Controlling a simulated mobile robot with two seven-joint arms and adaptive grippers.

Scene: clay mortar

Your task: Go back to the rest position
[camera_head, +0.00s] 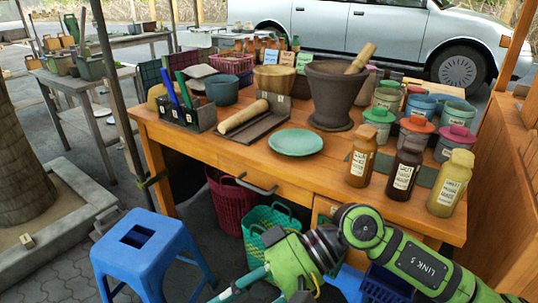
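My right arm comes in from the lower right, over the ground in front of the wooden table (236,148). My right gripper (262,294) is at the bottom edge, pointing down, with its fingers spread apart and their tips cut off by the frame. Nothing shows between the visible parts of the fingers. My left gripper is not in view. On the table a dark mortar (331,98) stands with a wooden pestle (361,58) leaning in it. A green plate (295,142) lies in front of the mortar.
A blue stool (150,250) stands at lower left. A red basket (232,200) and a green basket (270,218) sit under the table. Several labelled bottles (405,170) stand near its right front edge. A blue crate (385,285) is below my arm.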

